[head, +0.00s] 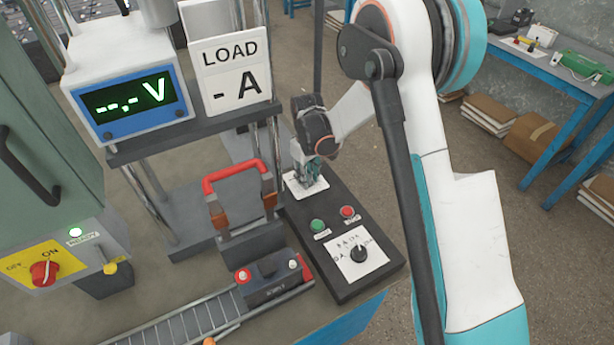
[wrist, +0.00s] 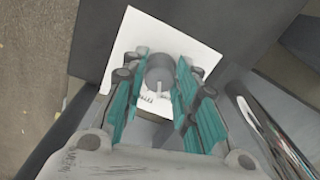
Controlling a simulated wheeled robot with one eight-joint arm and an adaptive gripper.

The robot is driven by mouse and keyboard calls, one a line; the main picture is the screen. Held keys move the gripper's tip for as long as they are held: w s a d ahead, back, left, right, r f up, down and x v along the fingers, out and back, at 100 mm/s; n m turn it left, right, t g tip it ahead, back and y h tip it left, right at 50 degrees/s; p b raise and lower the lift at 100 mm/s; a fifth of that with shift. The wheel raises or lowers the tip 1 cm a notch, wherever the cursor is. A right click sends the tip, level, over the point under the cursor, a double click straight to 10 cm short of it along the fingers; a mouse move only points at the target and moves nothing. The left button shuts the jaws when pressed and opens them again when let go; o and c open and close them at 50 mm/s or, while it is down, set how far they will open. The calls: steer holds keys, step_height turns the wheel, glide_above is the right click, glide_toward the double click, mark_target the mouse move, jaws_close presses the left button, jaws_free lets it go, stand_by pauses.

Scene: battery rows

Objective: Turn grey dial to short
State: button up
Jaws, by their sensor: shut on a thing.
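The grey dial (wrist: 159,72) sits on a white label plate (wrist: 132,40) in the wrist view, with a pale pointer mark on its near side. My gripper (wrist: 160,80) is shut on the dial, one teal finger on each side of it. In the head view my gripper (head: 311,172) is at the far end of the black control panel (head: 342,283), over the white plate (head: 295,188). The dial itself is hidden by the fingers there. Most of the lettering on the plate is covered or too small to read.
On the same panel are a green button (head: 317,225), a red button (head: 347,212) and a black knob (head: 358,253).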

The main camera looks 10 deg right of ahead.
steer(key=shift+n, duration=2)
steer(key=o, duration=1.1)
steer(key=shift+c, duration=0.2)
step_height(320, 180, up, 12)
